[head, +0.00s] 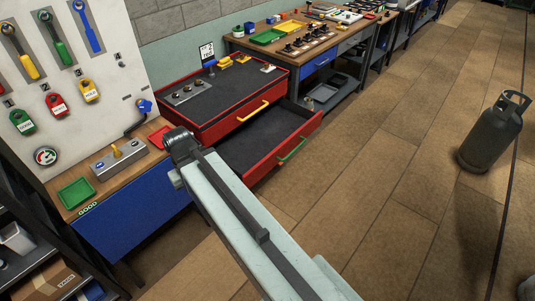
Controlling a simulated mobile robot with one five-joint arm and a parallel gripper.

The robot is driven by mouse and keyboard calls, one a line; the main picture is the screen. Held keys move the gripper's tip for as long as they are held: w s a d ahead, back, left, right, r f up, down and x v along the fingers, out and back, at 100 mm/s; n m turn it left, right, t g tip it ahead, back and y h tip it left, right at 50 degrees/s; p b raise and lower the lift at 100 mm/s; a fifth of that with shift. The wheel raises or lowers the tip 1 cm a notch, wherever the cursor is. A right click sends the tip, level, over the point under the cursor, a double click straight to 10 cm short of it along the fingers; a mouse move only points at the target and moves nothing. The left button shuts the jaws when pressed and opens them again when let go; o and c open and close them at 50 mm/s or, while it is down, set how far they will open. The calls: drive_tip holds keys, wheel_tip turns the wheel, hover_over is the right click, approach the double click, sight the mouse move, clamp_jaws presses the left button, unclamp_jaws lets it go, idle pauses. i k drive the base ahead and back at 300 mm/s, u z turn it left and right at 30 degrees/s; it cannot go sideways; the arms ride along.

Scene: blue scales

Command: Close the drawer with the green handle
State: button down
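A red cabinet (200,132) with a dark top stands beside the workbench. Its lower drawer (312,125) is pulled out, and its dark interior looks empty where it shows. The green handle (292,149) is on that drawer's red front. The upper front with a yellow handle (254,111) appears shut. My pale arm reaches up from the bottom right, and its dark joint stands in front of the cabinet's left side. The arm covers part of the drawer's left side. I cannot make out any gripper fingers, so my gripper's distance from the handle cannot be seen.
A blue-fronted bench (130,218) with a green tray (76,193) stands at the left, below a board of tools and padlocks. Another bench (330,58) with trays stands behind. A gas cylinder (492,135) stands at the right. The floor (390,170) before the drawer is clear.

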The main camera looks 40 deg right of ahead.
sight(252, 149)
drive_tip(key=i, duration=0.9)
drive_tip(key=z, duration=0.05)
